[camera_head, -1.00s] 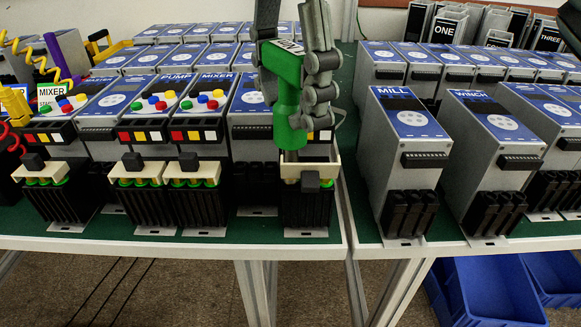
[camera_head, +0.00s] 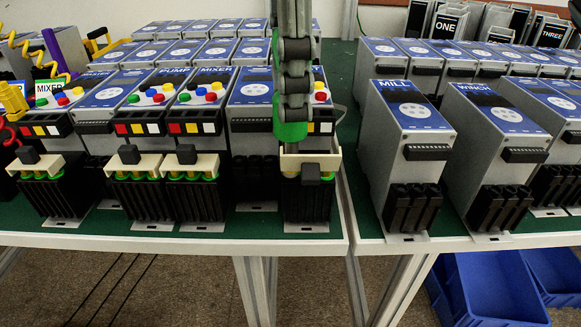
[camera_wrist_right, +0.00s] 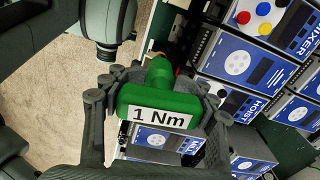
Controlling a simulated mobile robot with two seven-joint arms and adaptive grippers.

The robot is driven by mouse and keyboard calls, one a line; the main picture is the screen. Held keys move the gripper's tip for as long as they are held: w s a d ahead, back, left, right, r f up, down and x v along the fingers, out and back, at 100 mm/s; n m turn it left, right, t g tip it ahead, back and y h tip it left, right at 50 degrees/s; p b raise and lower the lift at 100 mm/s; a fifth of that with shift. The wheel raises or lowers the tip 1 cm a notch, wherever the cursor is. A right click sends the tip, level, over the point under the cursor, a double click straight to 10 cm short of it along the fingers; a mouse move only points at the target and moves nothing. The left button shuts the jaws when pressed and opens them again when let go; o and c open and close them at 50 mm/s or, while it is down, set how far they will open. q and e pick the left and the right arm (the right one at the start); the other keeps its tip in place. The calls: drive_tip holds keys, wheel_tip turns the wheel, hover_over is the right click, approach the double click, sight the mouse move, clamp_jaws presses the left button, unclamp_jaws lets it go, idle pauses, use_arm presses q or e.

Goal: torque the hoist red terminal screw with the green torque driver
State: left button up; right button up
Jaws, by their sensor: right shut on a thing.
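My right gripper (camera_head: 293,85) is shut on the green torque driver (camera_head: 290,131), whose lower end points down behind the cream terminal cover (camera_head: 309,160) of the hoist unit. In the right wrist view the driver (camera_wrist_right: 165,100) shows a "1 Nm" label between the fingers (camera_wrist_right: 155,100). The hoist unit's black terminal block (camera_head: 306,202) stands at the right end of the left table's front row. Its HOIST label (camera_wrist_right: 258,105) shows in the right wrist view. The red terminal screw and the driver's tip are hidden. My left gripper is out of view.
The pump (camera_head: 160,82) and mixer (camera_head: 215,80) units stand left of the hoist. The mill unit (camera_head: 405,120) and winch unit (camera_head: 490,120) stand right, across a table gap. Blue bins (camera_head: 490,290) sit below the right table.

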drive_tip(key=m+b, duration=0.1)
drive_tip(key=m, duration=0.2)
drive_tip(key=shift+f, duration=0.1)
drive_tip(key=shift+m, duration=0.7)
drive_tip(key=m+b, duration=0.1)
drive_tip(key=m, duration=0.1)
drive_tip(key=shift+m, duration=0.3)
drive_tip(key=shift+w+m, duration=0.1)
drive_tip(key=shift+m, duration=0.9)
